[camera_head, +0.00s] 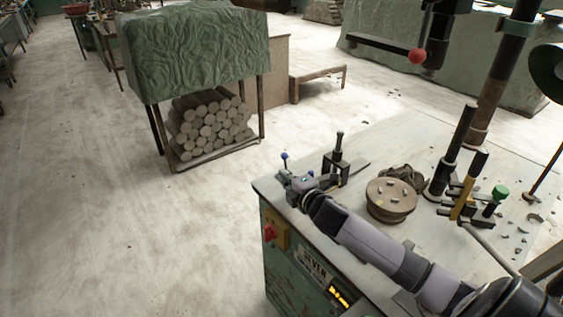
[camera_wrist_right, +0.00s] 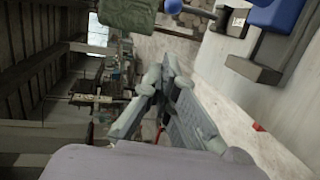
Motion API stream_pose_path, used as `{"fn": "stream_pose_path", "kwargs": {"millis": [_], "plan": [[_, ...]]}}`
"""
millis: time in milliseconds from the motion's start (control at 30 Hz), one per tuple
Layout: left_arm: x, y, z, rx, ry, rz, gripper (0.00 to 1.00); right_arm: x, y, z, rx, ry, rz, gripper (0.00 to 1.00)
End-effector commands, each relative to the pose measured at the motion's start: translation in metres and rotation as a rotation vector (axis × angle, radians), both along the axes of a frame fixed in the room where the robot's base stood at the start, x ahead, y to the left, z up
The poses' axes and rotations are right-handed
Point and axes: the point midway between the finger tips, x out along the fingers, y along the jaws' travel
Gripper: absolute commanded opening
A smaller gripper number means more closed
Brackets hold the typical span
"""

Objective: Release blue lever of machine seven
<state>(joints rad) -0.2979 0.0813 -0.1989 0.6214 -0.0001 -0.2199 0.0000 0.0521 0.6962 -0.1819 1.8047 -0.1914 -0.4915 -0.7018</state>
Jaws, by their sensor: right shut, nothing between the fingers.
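Machine seven is the green cabinet with the "SEVEN" plate (camera_head: 315,265) and a pale top. A small lever with a blue ball knob (camera_head: 284,156) stands at its far left corner. My right gripper (camera_head: 288,178) is at that corner, just below the knob in the picture; it looks shut and empty. In the right wrist view the shut fingers (camera_wrist_right: 163,75) reach up the middle. A blue ball (camera_wrist_right: 174,6) shows at the top edge, partly cut off, apart from the fingers. A larger blue part on a dark bracket (camera_wrist_right: 275,12) is at upper right. My left gripper is out of view.
A black clamp (camera_head: 338,163) stands beside the gripper. A round wooden disc (camera_head: 390,200) with bits of clay sits on the machine top. A red switch (camera_head: 269,232) is on the cabinet's side. A cloth-covered rack (camera_head: 200,50) with stacked clay rolls stands behind; the floor between is clear.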

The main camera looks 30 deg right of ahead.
Motion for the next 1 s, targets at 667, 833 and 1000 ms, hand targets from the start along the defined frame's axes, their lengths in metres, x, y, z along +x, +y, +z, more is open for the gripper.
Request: {"fn": "stream_pose_path", "kwargs": {"millis": [667,833,1000], "plan": [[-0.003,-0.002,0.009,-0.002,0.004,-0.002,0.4,0.075,-0.035,-0.015,0.003,0.001,-0.002,0.0],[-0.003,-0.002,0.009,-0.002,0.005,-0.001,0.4,0.076,-0.036,-0.015,0.003,0.001,-0.001,0.0],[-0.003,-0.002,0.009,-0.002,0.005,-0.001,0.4,0.076,-0.035,-0.015,0.003,0.001,-0.001,0.0]]}}
